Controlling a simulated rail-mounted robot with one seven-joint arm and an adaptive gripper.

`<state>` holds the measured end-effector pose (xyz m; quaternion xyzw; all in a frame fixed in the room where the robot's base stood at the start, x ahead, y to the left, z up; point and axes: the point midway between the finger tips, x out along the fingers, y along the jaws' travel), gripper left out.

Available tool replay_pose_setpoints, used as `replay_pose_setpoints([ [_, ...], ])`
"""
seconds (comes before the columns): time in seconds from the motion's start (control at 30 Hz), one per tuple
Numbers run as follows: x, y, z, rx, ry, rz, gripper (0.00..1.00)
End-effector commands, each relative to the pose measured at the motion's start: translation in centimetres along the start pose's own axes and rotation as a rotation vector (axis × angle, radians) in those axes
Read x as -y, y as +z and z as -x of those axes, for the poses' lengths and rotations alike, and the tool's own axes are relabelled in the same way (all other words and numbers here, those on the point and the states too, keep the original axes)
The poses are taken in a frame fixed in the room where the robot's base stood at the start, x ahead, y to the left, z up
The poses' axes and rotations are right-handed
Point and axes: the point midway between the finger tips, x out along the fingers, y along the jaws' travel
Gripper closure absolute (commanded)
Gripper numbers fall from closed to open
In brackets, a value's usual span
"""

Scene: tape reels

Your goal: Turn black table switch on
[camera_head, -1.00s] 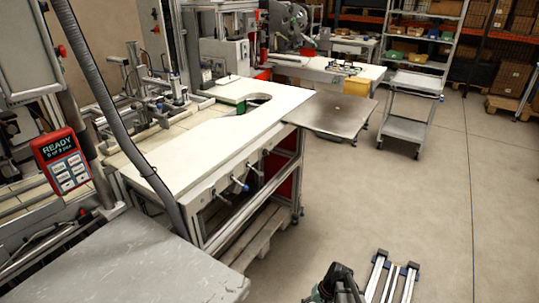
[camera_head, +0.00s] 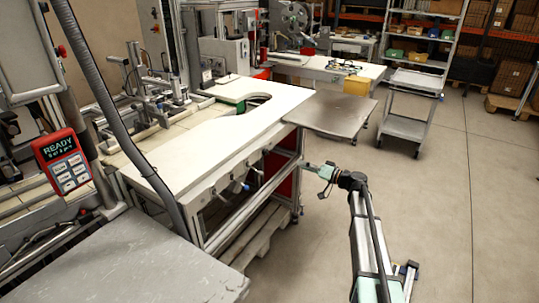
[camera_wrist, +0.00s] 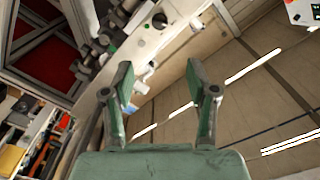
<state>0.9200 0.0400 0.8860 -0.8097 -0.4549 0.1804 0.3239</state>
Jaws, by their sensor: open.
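The white-topped table (camera_head: 215,130) stands in the middle of the head view. Several small levers or knobs (camera_head: 245,187) sit along its front edge; they are too small to tell which is the black table switch. In the wrist view a small dark round knob (camera_wrist: 159,20) shows on the pale rail beyond the fingers, with white cylindrical parts below it. My gripper (camera_wrist: 157,75) is open with nothing between its fingers. In the head view my gripper (camera_head: 310,165) is right of the table's front edge, apart from the levers.
A grey metal surface (camera_head: 130,265) fills the lower left, with a red handheld panel (camera_head: 62,162) reading READY above it. A cart (camera_head: 405,125) stands at the back right. The floor at right is clear.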

Motion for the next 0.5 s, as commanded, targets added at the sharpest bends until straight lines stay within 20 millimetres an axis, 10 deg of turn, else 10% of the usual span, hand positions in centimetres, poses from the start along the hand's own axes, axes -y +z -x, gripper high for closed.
replay_pose_setpoints([
  [0.5, 0.1, -0.2, -9.3, 0.003, -0.001, -0.003, 0.42],
])
